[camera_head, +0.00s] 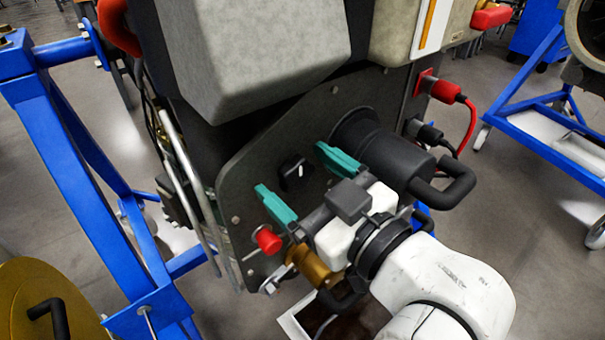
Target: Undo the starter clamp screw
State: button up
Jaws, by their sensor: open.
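My gripper (292,169) is open, its two teal fingers spread apart in front of the dark panel (235,185). A black knob (296,172) with a white mark sits on the panel between the fingertips, with no contact visible. Below my gripper, a brass cylindrical part (314,267) is partly covered by my wrist. A small silver bolt-like piece (269,287) shows at its left end. I cannot tell for certain which piece is the starter clamp screw.
A red cap (267,241) sits just below the left finger. A large black cylinder with a handle (455,185) juts out at the right. Red and black plugs (443,90) are beyond it. A blue stand (85,190) is at left, a gold disc (45,300) at lower left.

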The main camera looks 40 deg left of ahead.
aim_at(301, 178)
jog(key=shift+v, duration=2.45)
